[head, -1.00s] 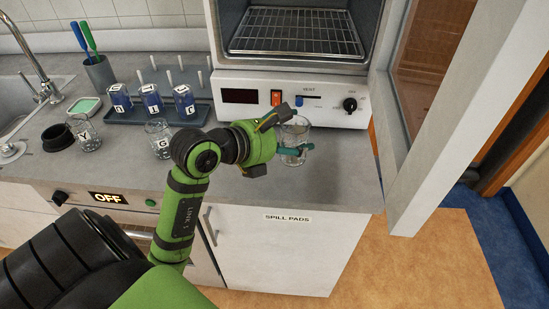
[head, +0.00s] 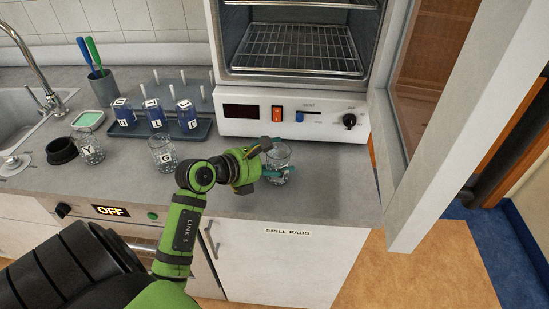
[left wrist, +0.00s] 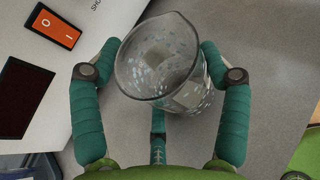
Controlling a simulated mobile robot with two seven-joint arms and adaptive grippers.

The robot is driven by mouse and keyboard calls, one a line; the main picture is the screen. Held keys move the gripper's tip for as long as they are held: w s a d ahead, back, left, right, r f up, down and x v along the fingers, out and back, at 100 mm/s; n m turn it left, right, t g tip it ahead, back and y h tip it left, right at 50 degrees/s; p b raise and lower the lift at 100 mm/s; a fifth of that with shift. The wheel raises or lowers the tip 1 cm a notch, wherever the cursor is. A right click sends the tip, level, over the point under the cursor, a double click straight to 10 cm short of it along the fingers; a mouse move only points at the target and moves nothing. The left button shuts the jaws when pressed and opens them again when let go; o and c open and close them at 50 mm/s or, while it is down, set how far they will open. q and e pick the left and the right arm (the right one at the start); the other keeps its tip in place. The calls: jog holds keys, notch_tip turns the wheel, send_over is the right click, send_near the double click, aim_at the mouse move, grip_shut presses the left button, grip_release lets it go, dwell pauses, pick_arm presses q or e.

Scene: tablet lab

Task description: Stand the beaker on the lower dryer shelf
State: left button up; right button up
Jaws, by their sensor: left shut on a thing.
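A clear glass beaker (head: 281,158) is between the fingers of my left gripper (head: 273,160), in front of the dryer. In the left wrist view the beaker (left wrist: 163,62) is gripped from both sides by the teal fingers of the left gripper (left wrist: 160,70). It looks close to upright; I cannot tell if its base touches the counter. The dryer (head: 290,118) stands behind it with its door (head: 440,110) swung open to the right. The lower dryer shelf (head: 290,52) is a bare wire rack; another rack (head: 310,3) shows at the top edge. My right gripper is out of view.
A beaker marked G (head: 163,155) and one marked Y (head: 88,148) stand left on the counter (head: 120,195).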

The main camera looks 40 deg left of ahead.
pick_arm(q)
jog(key=shift+f, duration=0.15)
jog(key=o, duration=1.2)
jog(key=shift+c, duration=0.2)
